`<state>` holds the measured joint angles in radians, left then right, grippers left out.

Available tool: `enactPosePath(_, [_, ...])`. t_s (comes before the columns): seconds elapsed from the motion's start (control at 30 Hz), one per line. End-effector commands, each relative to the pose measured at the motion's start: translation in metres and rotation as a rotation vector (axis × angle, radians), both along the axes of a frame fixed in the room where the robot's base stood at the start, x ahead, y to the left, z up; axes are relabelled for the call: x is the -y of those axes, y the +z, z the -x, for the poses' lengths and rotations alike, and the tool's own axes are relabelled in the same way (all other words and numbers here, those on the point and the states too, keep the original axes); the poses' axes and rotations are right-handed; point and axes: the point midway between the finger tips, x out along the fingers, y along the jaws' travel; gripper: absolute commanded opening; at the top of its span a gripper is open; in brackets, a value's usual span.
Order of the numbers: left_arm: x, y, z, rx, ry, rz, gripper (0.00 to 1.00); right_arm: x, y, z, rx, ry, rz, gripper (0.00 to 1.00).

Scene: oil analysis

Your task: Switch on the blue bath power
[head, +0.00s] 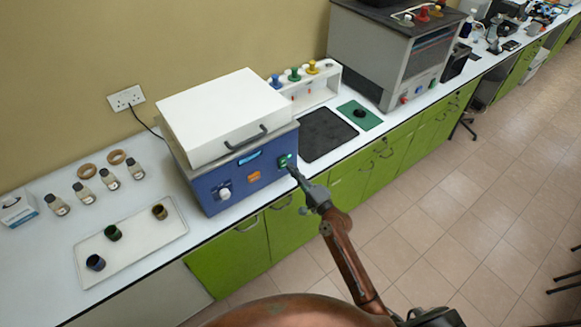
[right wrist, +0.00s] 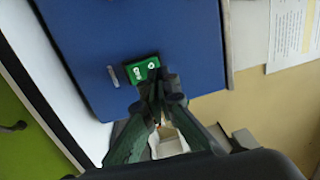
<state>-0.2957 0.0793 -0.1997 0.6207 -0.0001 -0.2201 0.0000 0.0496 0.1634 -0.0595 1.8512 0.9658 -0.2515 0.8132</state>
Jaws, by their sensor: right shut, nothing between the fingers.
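The blue bath (head: 232,185) stands on the bench with its white lid (head: 222,112) closed. Its green power switch (head: 284,160) is at the right end of the front panel. In the right wrist view the switch (right wrist: 142,69) is a green plate with white marks; I cannot tell whether it is on or off. My right gripper (head: 293,172) is shut and empty, its tips right at the switch's lower edge. In the right wrist view the closed fingertips (right wrist: 158,84) overlap the plate's lower right corner; contact is unclear. My left gripper is not in view.
A white tray (head: 82,262) with small dark cups lies left of the bath, with several bottles behind it. A black mat (head: 326,134) and a grey machine (head: 385,62) are on the right. The floor in front of the green cabinets is clear.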

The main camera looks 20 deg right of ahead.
Motion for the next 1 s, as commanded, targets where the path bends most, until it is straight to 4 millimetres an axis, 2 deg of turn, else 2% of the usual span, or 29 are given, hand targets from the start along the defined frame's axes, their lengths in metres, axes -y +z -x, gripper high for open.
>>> enactPosePath(0.03, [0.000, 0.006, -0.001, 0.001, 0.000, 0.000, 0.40, 0.002, 0.005, 0.008, -0.001, 0.002, 0.001, 0.00])
enactPosePath(0.3, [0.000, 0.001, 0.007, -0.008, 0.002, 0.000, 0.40, 0.020, 0.013, 0.066, -0.001, 0.001, 0.000, 0.00])
enactPosePath(0.5, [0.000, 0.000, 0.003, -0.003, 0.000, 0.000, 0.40, 0.028, 0.019, 0.091, -0.001, 0.002, 0.001, 0.00])
enactPosePath(0.7, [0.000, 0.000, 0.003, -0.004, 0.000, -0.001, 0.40, 0.030, 0.021, 0.098, 0.000, 0.002, -0.001, 0.00])
enactPosePath(1.0, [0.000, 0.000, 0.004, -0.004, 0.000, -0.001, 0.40, 0.030, 0.021, 0.098, 0.000, 0.002, -0.001, 0.00])
